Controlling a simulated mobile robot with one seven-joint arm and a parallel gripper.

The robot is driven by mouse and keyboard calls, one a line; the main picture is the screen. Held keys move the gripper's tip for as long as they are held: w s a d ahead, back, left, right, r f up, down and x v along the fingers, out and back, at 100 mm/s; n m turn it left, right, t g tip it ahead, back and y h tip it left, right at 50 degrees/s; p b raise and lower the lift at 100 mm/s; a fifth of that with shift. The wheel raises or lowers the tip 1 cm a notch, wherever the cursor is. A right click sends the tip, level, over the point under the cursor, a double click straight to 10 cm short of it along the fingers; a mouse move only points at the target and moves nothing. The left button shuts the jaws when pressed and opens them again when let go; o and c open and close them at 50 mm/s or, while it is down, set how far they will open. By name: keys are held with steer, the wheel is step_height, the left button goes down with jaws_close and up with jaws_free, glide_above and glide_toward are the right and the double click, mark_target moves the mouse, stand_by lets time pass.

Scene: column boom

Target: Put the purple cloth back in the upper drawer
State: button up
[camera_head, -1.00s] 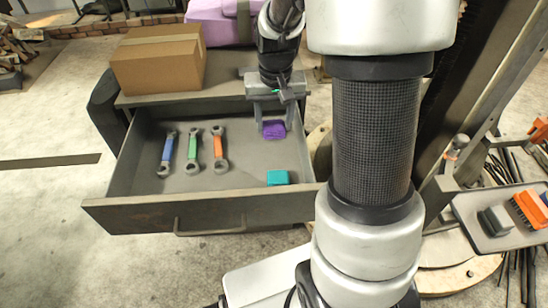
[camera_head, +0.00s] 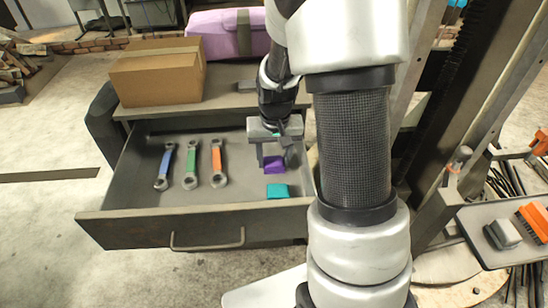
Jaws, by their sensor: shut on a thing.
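The purple cloth (camera_head: 274,166) is a small folded block at the right side of the open upper drawer (camera_head: 150,217). My gripper (camera_head: 273,158) points down and is shut on the cloth, with its fingers at the cloth's sides. The cloth is inside the drawer's outline, close behind a teal cloth (camera_head: 277,191). I cannot tell whether its underside touches the drawer floor. My gripper hides part of the cloth's top and the drawer's back right.
Blue (camera_head: 165,166), green (camera_head: 191,165) and orange (camera_head: 218,164) wrenches lie in the drawer's left and middle. A cardboard box (camera_head: 158,77) and a purple case (camera_head: 226,33) stand behind. A tray (camera_head: 478,238) with brushes is at the right.

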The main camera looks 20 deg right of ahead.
steer(key=o, duration=1)
